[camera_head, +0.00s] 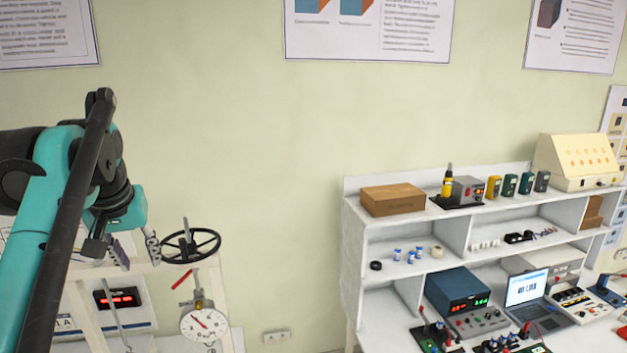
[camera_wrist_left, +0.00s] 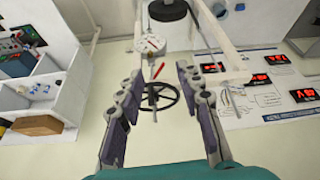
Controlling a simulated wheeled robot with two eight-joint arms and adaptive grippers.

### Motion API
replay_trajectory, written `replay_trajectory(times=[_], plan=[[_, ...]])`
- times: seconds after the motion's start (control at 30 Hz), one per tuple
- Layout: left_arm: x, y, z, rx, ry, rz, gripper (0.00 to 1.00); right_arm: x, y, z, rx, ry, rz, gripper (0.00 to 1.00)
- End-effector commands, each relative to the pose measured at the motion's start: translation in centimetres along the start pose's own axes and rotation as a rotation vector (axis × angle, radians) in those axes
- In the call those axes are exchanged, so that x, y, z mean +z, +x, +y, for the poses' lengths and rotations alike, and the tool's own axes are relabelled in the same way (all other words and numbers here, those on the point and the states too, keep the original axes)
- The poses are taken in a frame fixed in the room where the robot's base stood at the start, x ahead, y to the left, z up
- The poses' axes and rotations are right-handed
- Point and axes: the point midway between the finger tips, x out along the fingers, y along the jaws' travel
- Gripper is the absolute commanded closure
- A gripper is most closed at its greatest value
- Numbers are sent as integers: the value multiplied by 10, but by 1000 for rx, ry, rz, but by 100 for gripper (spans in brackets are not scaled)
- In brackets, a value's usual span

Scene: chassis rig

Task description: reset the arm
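My left arm (camera_head: 60,190) comes in from the left, teal and black. My left gripper (camera_head: 137,250) is at its end, beside a black handwheel (camera_head: 190,246) on a white frame. In the left wrist view the gripper (camera_wrist_left: 157,82) is open, its two padded fingers spread wide. The handwheel (camera_wrist_left: 156,109) shows between the fingers, beyond them, and nothing is held. A round dial gauge (camera_head: 204,323) hangs below the wheel, with a red lever (camera_head: 182,280) above it. My right gripper is in neither view.
A white workbench with shelves (camera_head: 400,228) stands at the right, carrying a brown box (camera_head: 392,200), instruments and a laptop (camera_head: 527,288). Panels with red displays (camera_wrist_left: 275,60) lie beside the frame.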

Motion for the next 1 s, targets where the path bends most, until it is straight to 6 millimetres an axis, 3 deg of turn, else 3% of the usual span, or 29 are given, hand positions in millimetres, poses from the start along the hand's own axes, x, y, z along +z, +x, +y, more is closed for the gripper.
replay_trajectory(times=[0.33, 0.57, 0.67, 0.77, 1.0], plan=[[33, 53, 13, 16, 33, 22, 64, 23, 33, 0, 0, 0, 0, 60], [76, 115, 28, 36, 71, 48, 64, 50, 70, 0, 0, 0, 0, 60], [106, 157, 37, 49, 96, 63, 64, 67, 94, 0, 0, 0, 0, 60], [147, 212, 47, 66, 129, 85, 64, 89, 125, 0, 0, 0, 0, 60], [259, 351, 68, 111, 207, 141, 64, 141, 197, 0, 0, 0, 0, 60]])
